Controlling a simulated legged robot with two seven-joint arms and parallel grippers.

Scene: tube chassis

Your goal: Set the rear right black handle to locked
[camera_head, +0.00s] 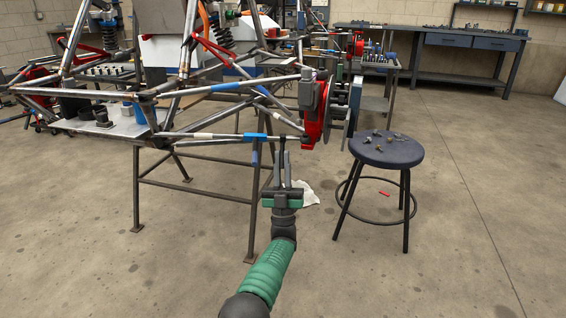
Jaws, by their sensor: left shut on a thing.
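The tube chassis (205,93) stands on metal legs at the left and centre. A tie rod with a blue sleeve runs along its lower right side towards the red hub (318,112). A thin, dark, upright piece, apparently the black handle (283,145), hangs below this rod near the hub. My left gripper (282,157), on a green arm, reaches up from below. Its grey fingers are shut on this dark piece. The fingers partly hide the piece, and its locked or unlocked setting cannot be told. My right gripper is not in view.
A dark round stool (386,150) with small metal parts on top stands to the right of my gripper. A white cloth (305,194) and a small red item (384,194) lie on the floor. A workbench (440,38) stands at the back. The floor at the right is clear.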

